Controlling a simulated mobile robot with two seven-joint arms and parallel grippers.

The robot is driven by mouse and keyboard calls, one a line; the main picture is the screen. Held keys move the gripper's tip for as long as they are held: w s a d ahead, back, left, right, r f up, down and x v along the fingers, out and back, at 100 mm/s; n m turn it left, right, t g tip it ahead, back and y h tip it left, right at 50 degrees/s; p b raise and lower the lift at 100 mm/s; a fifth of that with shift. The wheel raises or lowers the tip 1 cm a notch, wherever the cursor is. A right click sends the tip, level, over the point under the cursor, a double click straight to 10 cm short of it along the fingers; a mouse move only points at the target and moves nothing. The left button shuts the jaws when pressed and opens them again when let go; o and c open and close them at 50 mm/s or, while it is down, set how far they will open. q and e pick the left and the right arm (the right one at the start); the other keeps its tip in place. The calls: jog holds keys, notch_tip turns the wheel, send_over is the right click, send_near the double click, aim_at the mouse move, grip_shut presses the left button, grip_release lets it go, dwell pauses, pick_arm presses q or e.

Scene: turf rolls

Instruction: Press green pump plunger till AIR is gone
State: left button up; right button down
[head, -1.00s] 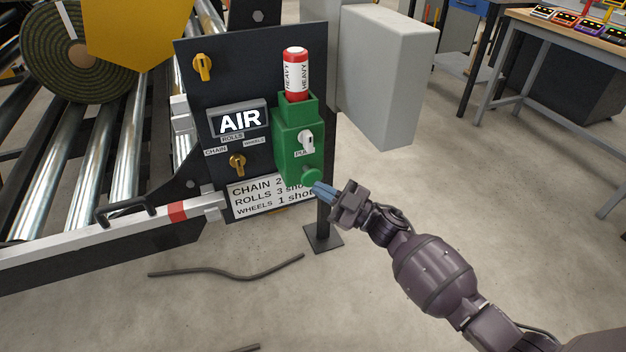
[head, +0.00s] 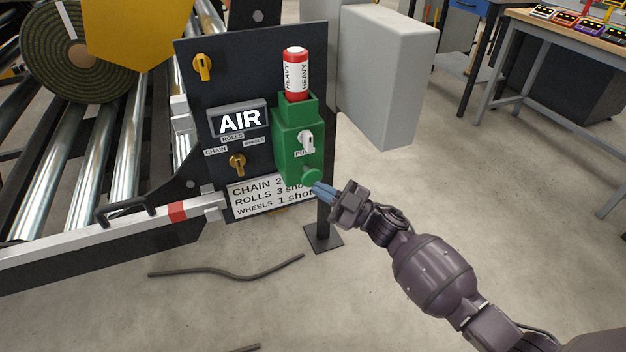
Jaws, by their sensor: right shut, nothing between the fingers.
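The green pump (head: 290,143) is mounted on a dark panel (head: 200,115). A red and white cartridge marked HEAVY (head: 296,72) stands upright in its top. The round green plunger (head: 311,175) sticks out low on the pump's front. The display (head: 240,121) on the panel reads AIR. My right gripper (head: 318,187) is shut and empty, its blue fingertips at the plunger's knob; they look to be touching it, though I cannot be sure. My left gripper is out of view.
A white lever (head: 306,141) sits on the pump above the plunger. Yellow knobs (head: 203,67) and a sign with shot counts (head: 262,196) are on the panel. A grey box (head: 385,75) stands behind. A hose (head: 225,275) lies on the floor.

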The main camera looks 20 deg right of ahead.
aim_at(311, 178)
jog(key=shift+w, duration=0.2)
jog(key=shift+w, duration=0.25)
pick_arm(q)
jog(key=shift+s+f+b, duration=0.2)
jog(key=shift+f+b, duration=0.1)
pick_arm(e)
jog(key=shift+w, duration=1.3)
dwell(1.5)
jog(key=shift+s+r, duration=0.1)
jog(key=shift+s+p, duration=0.35)
jog(key=shift+s, duration=0.2)
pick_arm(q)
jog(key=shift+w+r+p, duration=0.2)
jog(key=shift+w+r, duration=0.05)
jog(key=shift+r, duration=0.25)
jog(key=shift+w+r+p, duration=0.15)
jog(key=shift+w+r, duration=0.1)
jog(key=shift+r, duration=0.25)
pick_arm(e)
jog(key=shift+s, duration=1.05)
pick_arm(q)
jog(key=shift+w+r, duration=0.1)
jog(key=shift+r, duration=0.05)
pick_arm(e)
jog(key=shift+s, duration=0.1)
